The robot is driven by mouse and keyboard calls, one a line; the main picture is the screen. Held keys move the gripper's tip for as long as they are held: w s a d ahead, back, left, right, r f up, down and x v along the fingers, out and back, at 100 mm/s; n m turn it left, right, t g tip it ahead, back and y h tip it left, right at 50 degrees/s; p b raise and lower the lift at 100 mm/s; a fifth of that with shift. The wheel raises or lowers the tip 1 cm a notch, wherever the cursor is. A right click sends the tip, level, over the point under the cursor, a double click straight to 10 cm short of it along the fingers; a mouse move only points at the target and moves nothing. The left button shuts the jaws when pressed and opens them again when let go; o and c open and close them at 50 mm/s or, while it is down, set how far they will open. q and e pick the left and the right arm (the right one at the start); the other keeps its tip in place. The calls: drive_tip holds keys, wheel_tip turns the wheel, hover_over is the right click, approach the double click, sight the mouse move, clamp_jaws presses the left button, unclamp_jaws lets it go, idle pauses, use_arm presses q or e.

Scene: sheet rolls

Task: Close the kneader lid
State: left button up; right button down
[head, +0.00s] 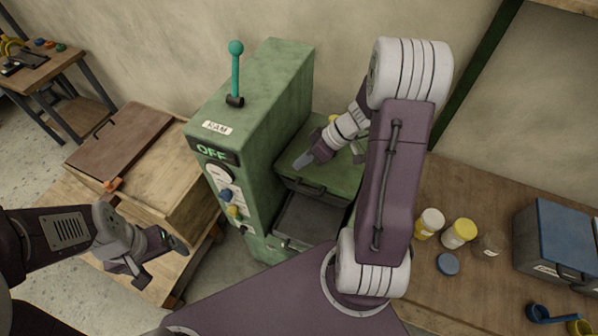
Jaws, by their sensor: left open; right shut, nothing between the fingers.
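The kneader is a green machine (260,100) with a "RAM" label, a lit "OFF" sign and a teal-knobbed lever on top. Its green lid (345,178), with a dark handle (304,187) at the front edge, lies roughly flat beside the tall housing. I cannot tell whether it is fully down. A dark grey tray-like part (312,217) shows below and in front of it. My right gripper (302,162) is shut and empty, over the lid's left part; my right arm hides the lid's right side. My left gripper (164,260) is open and empty, left of the machine.
A wooden box (150,165) with a brown lid panel (120,140) stands left of the machine. The bench (450,190) at right holds small jars (459,233), a blue lid (447,264), a blue-topped box (560,238) and a blue scoop (540,313).

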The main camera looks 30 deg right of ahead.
sight(300, 183)
drive_tip(key=shift+x, duration=1)
use_arm(q)
drive_tip(key=shift+s+r+p, duration=0.2)
drive_tip(key=shift+r+p, duration=0.1)
drive_tip(key=shift+r, duration=0.2)
use_arm(e)
drive_tip(key=f, duration=0.1)
drive_tip(key=s+f, duration=0.1)
drive_tip(key=f, duration=0.1)
drive_tip(key=shift+s+f, duration=0.3)
use_arm(q)
drive_tip(key=shift+d, duration=0.1)
use_arm(e)
drive_tip(key=shift+d, duration=0.1)
